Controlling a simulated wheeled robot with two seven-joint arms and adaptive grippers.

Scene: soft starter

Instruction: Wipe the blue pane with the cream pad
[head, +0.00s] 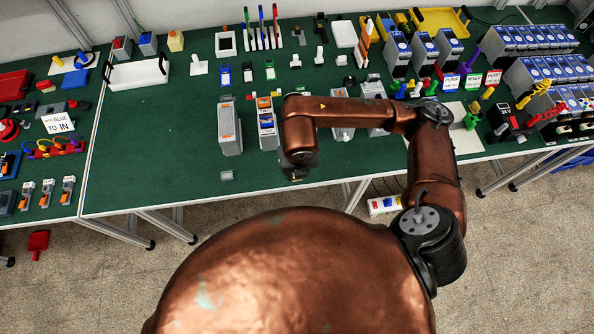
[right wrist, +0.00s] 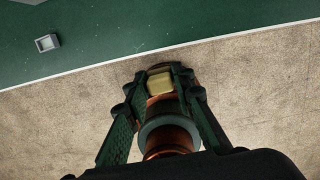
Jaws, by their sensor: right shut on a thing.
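In the right wrist view my right gripper (right wrist: 158,76) is shut on a small cream pad (right wrist: 160,83) at its fingertips. The pad is beyond the table's front edge in this view, over the floor. In the head view the right arm's wrist end (head: 298,158) hangs near the table's front edge, and the pad cannot be made out. A tall grey module with a blue face (head: 267,122) stands just left of the arm. I cannot tell for sure whether that face is the blue pane. My left gripper is not in view.
A small grey tray (head: 227,175) lies near the front edge; it also shows in the right wrist view (right wrist: 47,42). A plain grey module (head: 229,127) stands behind it. More modules (head: 342,120) stand right of the wrist.

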